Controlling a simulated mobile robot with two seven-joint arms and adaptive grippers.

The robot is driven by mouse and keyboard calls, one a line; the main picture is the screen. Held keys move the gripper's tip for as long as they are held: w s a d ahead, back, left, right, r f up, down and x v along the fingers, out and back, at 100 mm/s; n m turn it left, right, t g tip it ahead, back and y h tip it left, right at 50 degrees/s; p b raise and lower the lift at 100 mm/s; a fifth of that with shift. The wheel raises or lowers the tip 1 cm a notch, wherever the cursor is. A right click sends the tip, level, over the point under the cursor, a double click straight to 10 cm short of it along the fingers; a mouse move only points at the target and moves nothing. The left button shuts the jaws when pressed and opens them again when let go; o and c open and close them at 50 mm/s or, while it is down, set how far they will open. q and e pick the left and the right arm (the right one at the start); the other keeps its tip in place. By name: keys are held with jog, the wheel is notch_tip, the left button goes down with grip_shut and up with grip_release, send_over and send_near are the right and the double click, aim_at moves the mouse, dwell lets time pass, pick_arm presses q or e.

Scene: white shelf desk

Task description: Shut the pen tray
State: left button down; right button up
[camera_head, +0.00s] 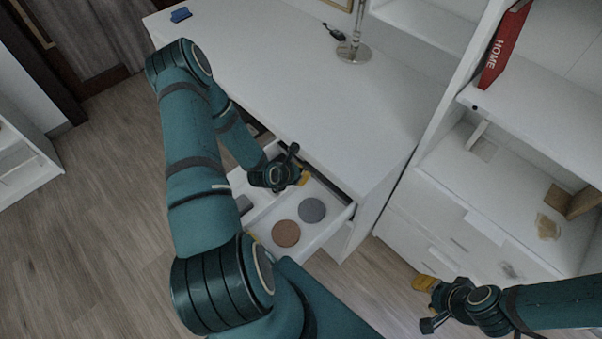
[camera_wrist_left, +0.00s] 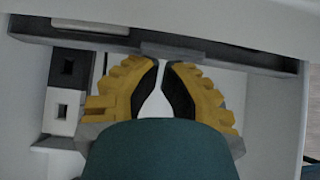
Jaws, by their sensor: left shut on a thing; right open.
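The pen tray (camera_head: 318,237) appears to be the white drawer standing open under the desk top. A brown disc (camera_head: 286,233) and a grey disc (camera_head: 312,210) lie in it. My left gripper (camera_head: 303,178) is over the drawer near the desk's front edge. In the left wrist view its yellow fingertips (camera_wrist_left: 162,66) come together at a small grey tab (camera_wrist_left: 172,50) on a dark bar (camera_wrist_left: 250,57). The exact contact is hard to see. My left arm hides part of the drawer's left side. My right gripper (camera_head: 427,304) is open and empty at the lower right, away from the drawer.
The desk top (camera_head: 300,85) carries a lamp stand (camera_head: 353,51), a small dark object (camera_head: 334,31) and a blue object (camera_head: 180,15). A shelf unit with a red book (camera_head: 504,45) stands at right. Wooden floor (camera_head: 110,200) is clear at left.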

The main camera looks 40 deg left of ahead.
pick_arm(q)
jog(key=shift+w, duration=0.1)
jog(key=shift+w+d, duration=0.1)
jog(key=shift+w, duration=1.1)
pick_arm(e)
jog(key=shift+f, duration=0.15)
pick_arm(q)
jog(key=shift+s, duration=0.1)
